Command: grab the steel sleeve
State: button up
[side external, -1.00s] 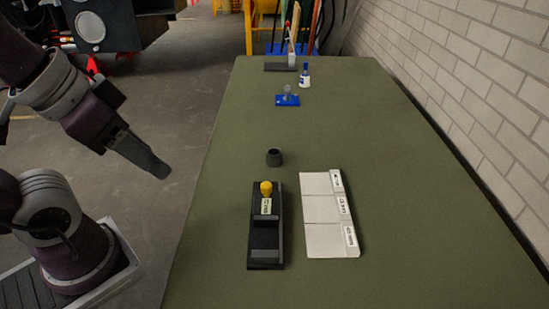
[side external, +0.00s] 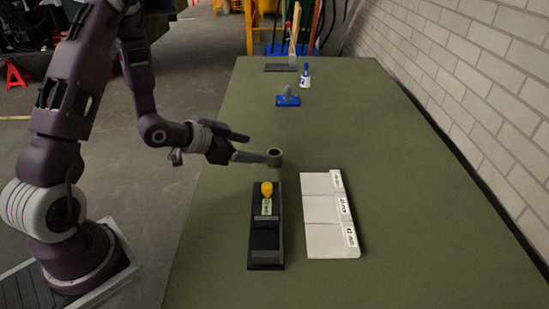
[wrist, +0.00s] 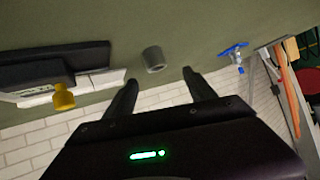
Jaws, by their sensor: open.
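The steel sleeve (side external: 274,158) is a short dark grey hollow cylinder standing on the green table, just behind the black fixture. My gripper (side external: 256,148) is at its left in the side view, open, with one fingertip very close to the sleeve; whether they touch I cannot tell. In the wrist view the sleeve (wrist: 153,60) shows its round end just beyond the fingertips of my gripper (wrist: 160,77). It lies roughly between the two spread fingers, nearer the left one. Nothing is held.
The black fixture (side external: 265,240) with a yellow knob (side external: 267,188) stands in front of the sleeve. A white labelled tray (side external: 322,240) lies to its right. A blue-based part (side external: 288,100) and a blue-white bottle (side external: 305,76) stand farther back. The table's right side is clear.

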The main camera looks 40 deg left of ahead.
aim_at(270, 154)
jog(key=shift+s+d+f+n+t+h, duration=0.15)
jog(key=shift+f+n+t+h, duration=0.1)
jog(key=shift+f+t, duration=0.25)
jog(key=shift+s+d+f+n+t+h, duration=0.15)
jog(key=shift+f+n+t+h, duration=0.15)
jog(key=shift+f, duration=0.25)
jog(key=shift+w, duration=0.15)
jog(key=x, duration=0.7)
jog(key=shift+a+r, duration=0.2)
grip_shut()
